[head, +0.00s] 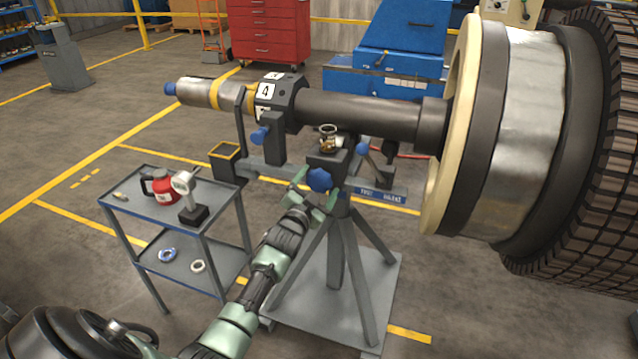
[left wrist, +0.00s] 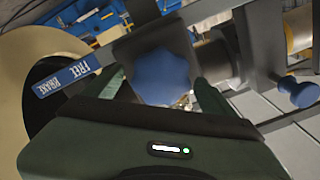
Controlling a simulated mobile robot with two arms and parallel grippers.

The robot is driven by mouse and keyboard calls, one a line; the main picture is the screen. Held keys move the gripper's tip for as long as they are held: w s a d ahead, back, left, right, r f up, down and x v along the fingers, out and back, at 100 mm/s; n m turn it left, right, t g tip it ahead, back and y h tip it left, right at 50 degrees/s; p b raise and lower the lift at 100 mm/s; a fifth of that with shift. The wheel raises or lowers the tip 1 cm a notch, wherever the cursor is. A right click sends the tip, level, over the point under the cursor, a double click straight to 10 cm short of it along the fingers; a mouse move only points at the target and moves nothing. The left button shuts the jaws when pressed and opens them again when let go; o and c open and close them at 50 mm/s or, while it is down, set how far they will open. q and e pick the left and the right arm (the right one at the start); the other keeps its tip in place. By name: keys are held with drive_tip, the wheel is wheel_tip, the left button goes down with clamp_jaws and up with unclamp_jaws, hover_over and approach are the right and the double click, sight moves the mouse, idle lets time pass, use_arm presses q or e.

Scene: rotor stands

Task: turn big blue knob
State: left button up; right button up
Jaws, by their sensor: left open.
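The big blue knob (head: 319,180) is a lobed knob on the front of the grey rotor stand (head: 345,250), below the shaft. In the left wrist view the knob (left wrist: 162,76) fills the space ahead of the palm. My left gripper (head: 314,198) is open, with one green finger on either side of the knob. In the left wrist view the left gripper's (left wrist: 160,92) fingers partly go out of sight beside the knob; I cannot tell whether they touch it. My right gripper is not in view.
A blue brake label plate (head: 380,196) is right of the knob; smaller blue knobs (head: 258,136) sit on the stand. A large rotor (head: 520,130) is at right. Floor between is open.

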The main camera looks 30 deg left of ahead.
use_arm(q)
drive_tip(key=v, duration=0.7)
idle(0.3)
drive_tip(key=s+d+f+g+h, duration=0.1)
drive_tip(key=s+d+f+g, duration=0.35)
drive_tip(key=f, duration=0.85)
drive_tip(key=s+d+f+n+g+h, duration=0.1)
drive_tip(key=s+d+f, duration=0.1)
drive_tip(key=s+f, duration=0.75)
drive_tip(key=s+d+f+g+h, duration=0.1)
drive_tip(key=s+d+f+g, duration=0.25)
drive_tip(key=f, duration=1.15)
drive_tip(key=s+d+f+g, duration=0.2)
drive_tip(key=s+f, duration=0.3)
drive_tip(key=s, duration=0.7)
drive_tip(key=s+d+f+g, duration=0.2)
drive_tip(key=s+f, duration=0.4)
drive_tip(key=s, duration=0.6)
drive_tip(key=s+d+f+g+h, duration=0.1)
drive_tip(key=s+d+f+g, duration=0.2)
drive_tip(key=s, duration=0.9)
wheel_tip(320, 180, down, 3)
drive_tip(key=shift+r+n+g, duration=0.1)
drive_tip(key=shift+n+g, duration=0.2)
